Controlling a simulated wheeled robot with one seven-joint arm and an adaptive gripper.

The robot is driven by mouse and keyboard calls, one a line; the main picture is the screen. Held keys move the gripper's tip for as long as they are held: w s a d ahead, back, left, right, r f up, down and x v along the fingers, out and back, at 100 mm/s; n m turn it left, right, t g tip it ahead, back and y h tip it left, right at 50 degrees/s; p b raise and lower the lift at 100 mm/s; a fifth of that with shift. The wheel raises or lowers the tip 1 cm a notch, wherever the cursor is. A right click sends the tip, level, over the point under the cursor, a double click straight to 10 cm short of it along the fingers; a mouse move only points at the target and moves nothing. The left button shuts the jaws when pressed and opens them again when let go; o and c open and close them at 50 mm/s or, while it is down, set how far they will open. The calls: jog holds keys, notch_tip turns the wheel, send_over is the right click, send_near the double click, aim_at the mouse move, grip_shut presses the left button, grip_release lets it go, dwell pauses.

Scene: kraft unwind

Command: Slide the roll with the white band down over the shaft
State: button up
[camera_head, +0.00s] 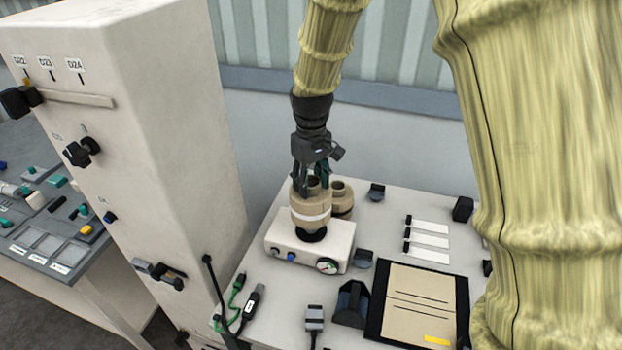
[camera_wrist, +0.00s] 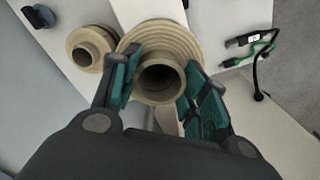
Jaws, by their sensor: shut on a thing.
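The roll with the white band (camera_head: 311,217) is a tan, stepped roll, upright above a black round base (camera_head: 311,235) on a white unit (camera_head: 290,246). My gripper (camera_head: 312,180) points down from above and is shut on the roll's narrow upper neck. In the wrist view the teal fingers of my gripper (camera_wrist: 160,82) sit on both sides of the neck of this roll (camera_wrist: 160,38), which has a dark open bore. The shaft is hidden by the roll. I cannot tell whether the roll touches the black base.
A second tan roll (camera_head: 343,197) stands close behind to the right; it also shows in the wrist view (camera_wrist: 90,48). A tall cream cabinet (camera_head: 150,120) rises at the left. A black-edged board (camera_head: 415,305), a dark block (camera_head: 351,304) and cables (camera_head: 240,305) lie towards the front.

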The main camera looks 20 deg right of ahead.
aim_at(312, 197)
jog(key=shift+f+b, duration=0.65)
jog(key=shift+f, duration=1.35)
jog(key=shift+f+p, duration=0.35)
jog(key=shift+f, duration=0.45)
dwell(0.9)
jog(key=o, duration=1.1)
jog(key=shift+s, duration=0.1)
jog(key=shift+c, duration=0.2)
